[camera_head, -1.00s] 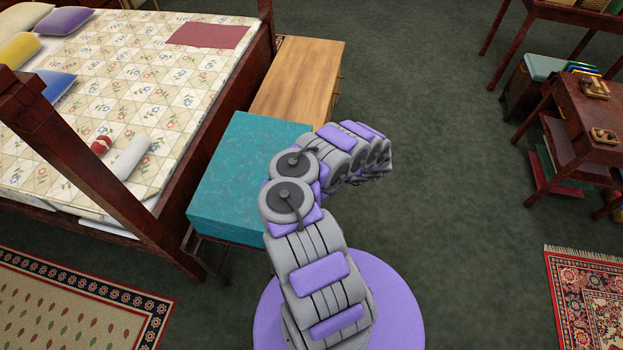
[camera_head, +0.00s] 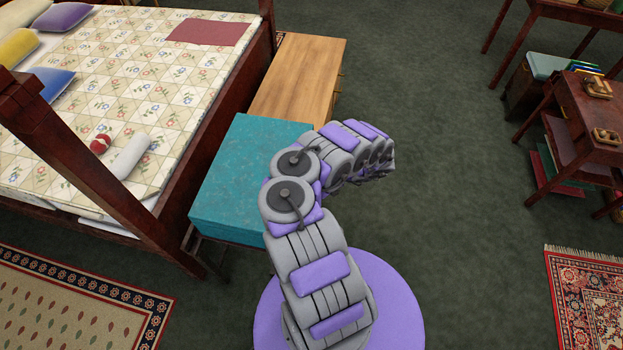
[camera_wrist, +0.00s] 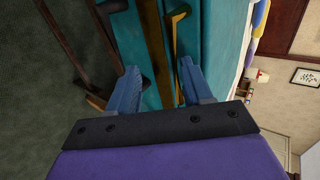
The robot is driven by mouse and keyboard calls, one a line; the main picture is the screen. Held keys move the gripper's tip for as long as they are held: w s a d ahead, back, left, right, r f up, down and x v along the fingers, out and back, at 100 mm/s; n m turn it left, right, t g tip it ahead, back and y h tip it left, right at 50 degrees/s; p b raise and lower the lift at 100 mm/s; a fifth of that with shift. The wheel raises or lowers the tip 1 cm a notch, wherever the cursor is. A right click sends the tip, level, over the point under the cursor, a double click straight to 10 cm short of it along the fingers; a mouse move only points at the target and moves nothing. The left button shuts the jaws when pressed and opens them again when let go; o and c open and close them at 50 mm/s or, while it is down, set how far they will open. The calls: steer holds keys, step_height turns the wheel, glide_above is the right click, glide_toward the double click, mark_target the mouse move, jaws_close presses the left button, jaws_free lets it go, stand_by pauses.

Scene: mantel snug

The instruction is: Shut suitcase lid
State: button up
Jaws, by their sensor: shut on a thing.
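The teal suitcase (camera_head: 235,175) lies on a low dark stand between the bed and my base. Its top looks flat in the head view, and my arm covers its right side. In the wrist view, the teal suitcase side (camera_wrist: 215,35) fills the middle, with a brown strip (camera_wrist: 153,40) and a brass-coloured piece (camera_wrist: 172,45) running along it. My gripper (camera_wrist: 158,85) has its two blue fingers on either side of that edge, shut on the suitcase lid. The contact is partly hidden, and I cannot tell whether the lid is fully down. The gripper is hidden in the head view.
A bed (camera_head: 150,80) with a dark wooden frame stands to the left. A light wooden cabinet (camera_head: 297,75) stands behind the suitcase. A dark side table (camera_head: 580,115) is at the right. Green carpet (camera_head: 450,200) is open between them. Patterned rugs lie at both lower corners.

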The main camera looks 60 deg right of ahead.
steer(key=p+v, duration=0.5)
steer(key=v, duration=1.1)
steer(key=shift+s+d+r, duration=0.15)
steer(key=shift+s+r, duration=0.1)
steer(key=shift+s, duration=0.05)
